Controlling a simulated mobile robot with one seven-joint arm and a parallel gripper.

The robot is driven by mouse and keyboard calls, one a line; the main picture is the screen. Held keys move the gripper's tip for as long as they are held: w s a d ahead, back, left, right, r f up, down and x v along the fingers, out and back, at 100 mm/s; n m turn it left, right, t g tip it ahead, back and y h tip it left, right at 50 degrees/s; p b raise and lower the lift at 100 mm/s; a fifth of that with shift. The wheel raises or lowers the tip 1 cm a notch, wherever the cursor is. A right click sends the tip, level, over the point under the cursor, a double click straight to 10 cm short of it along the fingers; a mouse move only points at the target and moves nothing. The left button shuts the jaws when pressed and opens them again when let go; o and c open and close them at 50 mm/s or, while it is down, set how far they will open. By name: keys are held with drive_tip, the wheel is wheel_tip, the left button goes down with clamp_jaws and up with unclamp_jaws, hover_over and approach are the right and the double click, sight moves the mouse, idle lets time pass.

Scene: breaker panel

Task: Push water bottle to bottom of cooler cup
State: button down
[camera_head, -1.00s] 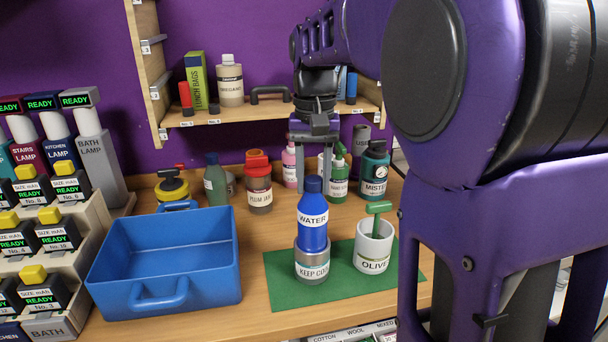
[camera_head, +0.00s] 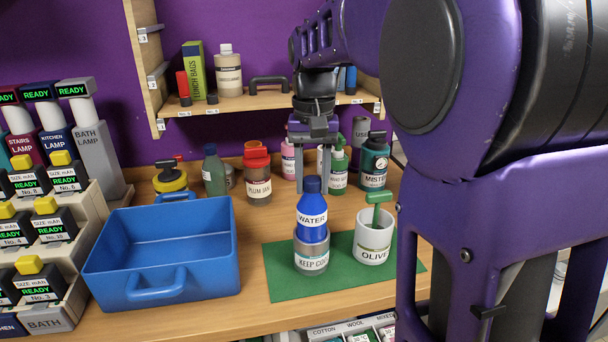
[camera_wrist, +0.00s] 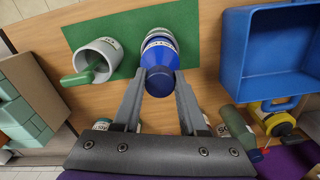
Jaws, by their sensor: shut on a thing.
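The blue water bottle (camera_head: 312,233), labelled WATER, stands upright with its lower part inside the grey KEEP COOL cooler cup (camera_head: 311,262). Its white label and shoulder show above the rim; its base is hidden inside. My gripper (camera_head: 313,188) points down from above and is shut on the bottle's dark blue cap. In the wrist view my gripper's fingertips (camera_wrist: 160,76) lie on either side of the bottle's top (camera_wrist: 159,83), and the cup is mostly hidden behind the bottle.
The cup stands on a green mat (camera_head: 278,285). A white OLIVE pot (camera_head: 373,246) with a green handle stands close on its right. A blue tray (camera_head: 160,283) is at left. Jars and bottles, including a plum jam jar (camera_head: 257,180), line the back below a shelf (camera_head: 260,101).

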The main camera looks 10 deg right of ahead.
drive_tip(key=shift+f+b, duration=0.65)
drive_tip(key=shift+f, duration=0.5)
drive_tip(key=shift+c, duration=1.8)
unclamp_jaws()
wheel_tip(320, 180, up, 17)
drive_tip(key=p, duration=0.4)
drive_tip(key=shift+r, duration=0.2)
